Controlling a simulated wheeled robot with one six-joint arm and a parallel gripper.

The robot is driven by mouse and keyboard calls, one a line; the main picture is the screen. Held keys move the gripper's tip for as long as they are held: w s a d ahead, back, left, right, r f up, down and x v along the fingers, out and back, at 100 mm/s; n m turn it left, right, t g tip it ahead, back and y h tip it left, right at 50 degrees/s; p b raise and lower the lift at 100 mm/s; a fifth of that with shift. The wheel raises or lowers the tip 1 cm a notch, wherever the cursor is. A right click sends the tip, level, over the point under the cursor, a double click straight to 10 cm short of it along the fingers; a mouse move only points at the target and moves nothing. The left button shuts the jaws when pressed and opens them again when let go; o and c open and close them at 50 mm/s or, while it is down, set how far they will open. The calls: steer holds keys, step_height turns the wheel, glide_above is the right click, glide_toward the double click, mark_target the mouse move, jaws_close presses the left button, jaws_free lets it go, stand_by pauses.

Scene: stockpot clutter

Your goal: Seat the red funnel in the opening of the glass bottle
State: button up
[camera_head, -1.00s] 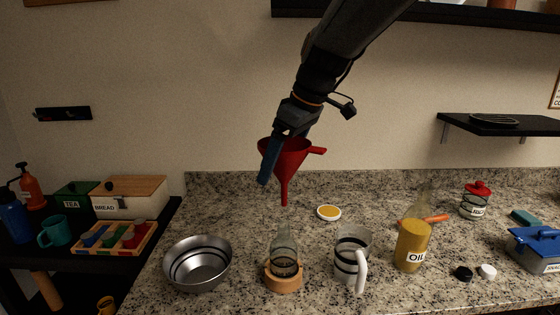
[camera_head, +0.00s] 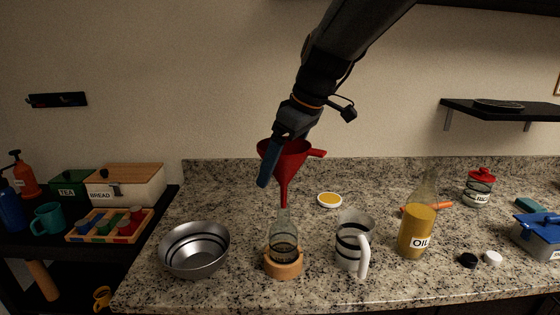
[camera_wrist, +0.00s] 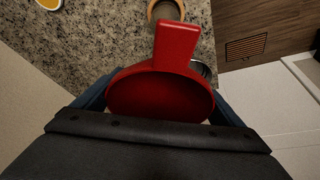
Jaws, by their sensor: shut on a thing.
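The red funnel (camera_head: 284,165) is upright, with its spout pointing down and its handle tab to the right. My gripper (camera_head: 270,160) is shut on the funnel at its cone. The glass bottle (camera_head: 284,238) stands in a round wooden holder (camera_head: 283,264) at the counter's front. The spout tip shows at about the bottle's mouth in the head view; I cannot tell if it is inside. In the wrist view the funnel (camera_wrist: 160,95) fills the middle between my gripper's fingers (camera_wrist: 160,105) and hides most of the bottle. The wooden holder's rim (camera_wrist: 152,10) shows beyond it.
Further right are the oil canister (camera_head: 416,232) and another glass bottle (camera_head: 425,188). A small yellow-topped dish (camera_head: 330,200) lies behind.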

mark_target(292, 159)
steer(key=shift+f+b, duration=1.85)
steer(key=shift+f, duration=0.9)
steer(key=o, duration=0.8)
steer(key=shift+b+v, duration=0.95)
steer(key=shift+v, duration=2.95)
